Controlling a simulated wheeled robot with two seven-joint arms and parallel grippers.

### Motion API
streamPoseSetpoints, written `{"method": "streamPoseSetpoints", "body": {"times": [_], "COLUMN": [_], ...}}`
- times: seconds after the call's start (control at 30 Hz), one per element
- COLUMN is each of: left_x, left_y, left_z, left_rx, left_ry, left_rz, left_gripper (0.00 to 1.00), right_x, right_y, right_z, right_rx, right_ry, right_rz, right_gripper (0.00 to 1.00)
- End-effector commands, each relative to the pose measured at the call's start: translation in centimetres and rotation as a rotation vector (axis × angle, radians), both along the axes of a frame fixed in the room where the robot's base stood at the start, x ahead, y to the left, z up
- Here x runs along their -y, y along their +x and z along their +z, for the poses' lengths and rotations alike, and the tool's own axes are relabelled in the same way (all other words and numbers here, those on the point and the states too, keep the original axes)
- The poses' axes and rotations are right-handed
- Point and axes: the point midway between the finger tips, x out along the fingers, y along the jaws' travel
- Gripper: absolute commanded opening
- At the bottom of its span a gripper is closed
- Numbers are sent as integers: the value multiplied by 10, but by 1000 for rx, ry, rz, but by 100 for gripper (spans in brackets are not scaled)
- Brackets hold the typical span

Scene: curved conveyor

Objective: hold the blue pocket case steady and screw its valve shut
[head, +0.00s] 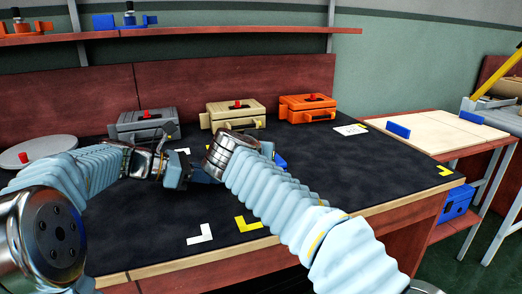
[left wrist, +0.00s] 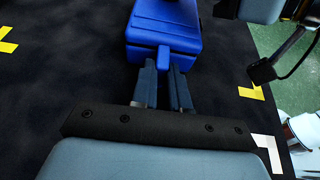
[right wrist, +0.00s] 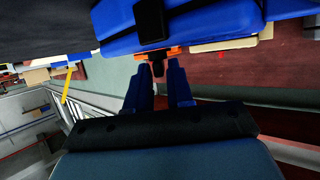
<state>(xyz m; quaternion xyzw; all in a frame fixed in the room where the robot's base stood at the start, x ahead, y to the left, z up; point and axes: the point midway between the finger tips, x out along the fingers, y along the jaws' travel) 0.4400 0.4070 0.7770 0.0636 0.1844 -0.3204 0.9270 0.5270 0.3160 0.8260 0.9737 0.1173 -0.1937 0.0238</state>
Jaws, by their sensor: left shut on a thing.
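The blue pocket case (left wrist: 165,25) fills the top of the left wrist view, with a narrow blue tab (left wrist: 165,58) pointing to my left gripper (left wrist: 165,80). That gripper is shut on the tab, above the dark mat. My right gripper (right wrist: 160,85) is open, with a gap between its fingers, close to the case. The right wrist view shows the case's blue side (right wrist: 195,22) with a black part (right wrist: 150,20) on it. I cannot make out the case's valve clearly. In the head view both grippers meet over the mat, and my arms hide most of the case.
Grey (head: 155,122), tan (head: 232,114) and orange (head: 307,108) cases with red knobs stand along the table's back. A round grey disc (head: 38,152) lies at the left.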

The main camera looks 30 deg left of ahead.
Motion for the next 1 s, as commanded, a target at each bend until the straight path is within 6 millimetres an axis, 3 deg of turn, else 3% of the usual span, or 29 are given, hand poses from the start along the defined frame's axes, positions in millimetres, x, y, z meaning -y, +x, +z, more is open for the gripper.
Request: {"method": "streamPoseSetpoints", "body": {"times": [0.47,1.0], "left_x": [1,1], "left_y": [0,0], "left_z": [0,0], "left_rx": [0,0], "left_ry": [0,0], "left_rz": [-2,-2], "left_gripper": [0,0], "right_x": [2,10], "right_y": [1,6], "right_z": [1,-2], "right_rx": [1,-9], "right_ry": [-2,1], "right_rz": [89,485], "right_gripper": [0,0]}}
